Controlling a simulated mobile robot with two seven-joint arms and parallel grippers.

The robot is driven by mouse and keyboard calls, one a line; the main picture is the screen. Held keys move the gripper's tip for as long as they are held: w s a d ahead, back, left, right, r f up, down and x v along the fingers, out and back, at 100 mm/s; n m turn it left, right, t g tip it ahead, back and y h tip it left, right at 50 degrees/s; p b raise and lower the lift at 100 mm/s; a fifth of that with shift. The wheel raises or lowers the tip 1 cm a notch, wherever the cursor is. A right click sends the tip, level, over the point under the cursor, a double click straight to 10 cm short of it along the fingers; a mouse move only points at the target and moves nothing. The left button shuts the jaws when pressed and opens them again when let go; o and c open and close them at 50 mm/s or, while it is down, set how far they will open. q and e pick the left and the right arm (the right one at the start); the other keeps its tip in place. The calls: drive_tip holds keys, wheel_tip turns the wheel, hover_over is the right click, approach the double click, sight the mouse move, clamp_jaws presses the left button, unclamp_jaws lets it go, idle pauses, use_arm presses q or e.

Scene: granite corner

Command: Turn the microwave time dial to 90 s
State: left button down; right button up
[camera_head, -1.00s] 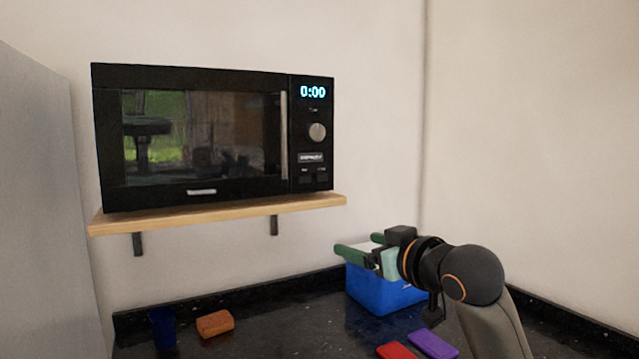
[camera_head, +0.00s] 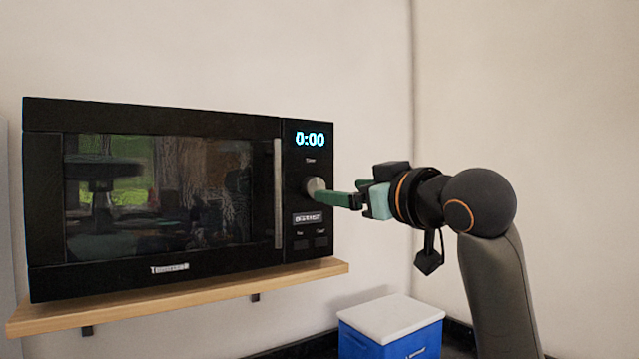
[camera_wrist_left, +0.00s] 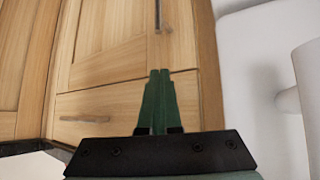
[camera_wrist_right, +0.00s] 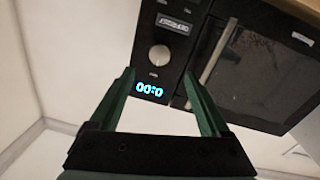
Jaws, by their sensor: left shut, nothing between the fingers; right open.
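The black microwave (camera_head: 255,190) stands on a wooden shelf, its door shut. Its round silver time dial (camera_head: 315,187) is on the right-hand panel, below the display (camera_head: 310,140), which reads 0:00. My right gripper (camera_head: 338,198) is at the dial's right side in the head view; whether it touches cannot be told. In the right wrist view, the dial (camera_wrist_right: 159,54) shows ahead between the open, empty fingers of my right gripper (camera_wrist_right: 158,88). My left gripper (camera_wrist_left: 160,75) is shut and empty, pointing at wooden cabinet fronts; it is out of the head view.
The wooden shelf (camera_head: 200,290) sticks out under the microwave. A blue box with a white lid (camera_head: 390,318) stands below on the right. The microwave's vertical door handle (camera_head: 278,195) is left of the dial.

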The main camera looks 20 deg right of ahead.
sight(316, 188)
drive_tip(key=w+p, duration=0.1)
drive_tip(key=w, duration=0.2)
drive_tip(key=w+a+p, duration=0.1)
drive_tip(key=w, duration=0.2)
drive_tip(key=shift+w+a, duration=0.15)
drive_tip(key=shift+w, duration=0.2)
drive_tip(key=shift+w+a+f, duration=0.1)
drive_tip(key=shift+w+a, duration=0.05)
drive_tip(key=shift+w, duration=0.65)
clamp_jaws()
